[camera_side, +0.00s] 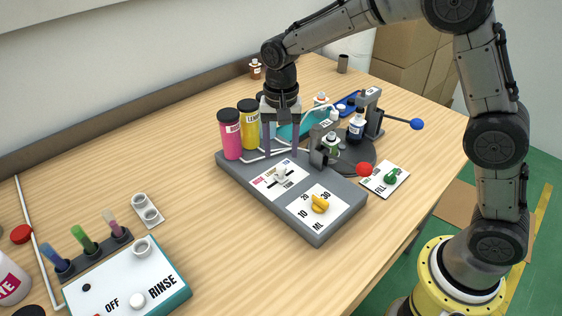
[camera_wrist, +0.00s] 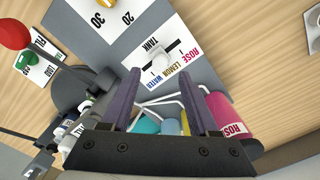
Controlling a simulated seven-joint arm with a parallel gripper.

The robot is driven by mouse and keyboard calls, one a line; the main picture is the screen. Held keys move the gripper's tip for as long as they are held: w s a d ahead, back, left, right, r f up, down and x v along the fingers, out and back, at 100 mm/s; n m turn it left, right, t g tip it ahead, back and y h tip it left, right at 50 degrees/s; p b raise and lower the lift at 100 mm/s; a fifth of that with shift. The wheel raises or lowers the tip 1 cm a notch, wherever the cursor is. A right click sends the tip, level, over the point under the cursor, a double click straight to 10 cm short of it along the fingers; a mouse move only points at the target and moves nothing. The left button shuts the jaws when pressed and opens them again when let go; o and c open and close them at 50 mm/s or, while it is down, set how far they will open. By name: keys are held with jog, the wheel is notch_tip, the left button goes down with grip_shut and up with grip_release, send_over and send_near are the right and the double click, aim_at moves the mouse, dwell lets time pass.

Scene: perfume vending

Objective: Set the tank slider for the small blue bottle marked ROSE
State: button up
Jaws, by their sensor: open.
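The tank slider's white knob (camera_side: 281,177) sits in a dark slot on a white plate on the grey machine; it also shows in the wrist view (camera_wrist: 161,60). The plate is labelled ROSE, LEMON and WATER. The knob looks near the slot's middle; its exact label is hard to tell. My gripper (camera_side: 281,153) is open and empty, above and behind the slider. In the wrist view its fingers (camera_wrist: 160,84) point toward the knob, apart from it. A small blue bottle (camera_side: 356,126) stands on the dark round turntable; its label is unreadable.
Behind the slider stand a pink ROSE tank (camera_side: 230,135), a yellow tank (camera_side: 249,127) and a bluish tank mostly hidden by my gripper. A yellow dial (camera_side: 320,204) is in front. A red-balled lever (camera_side: 364,169) and a green knob (camera_side: 391,178) lie to the right.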

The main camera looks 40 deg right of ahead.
aim_at(281, 166)
jog(key=shift+f, duration=2.45)
grip_shut()
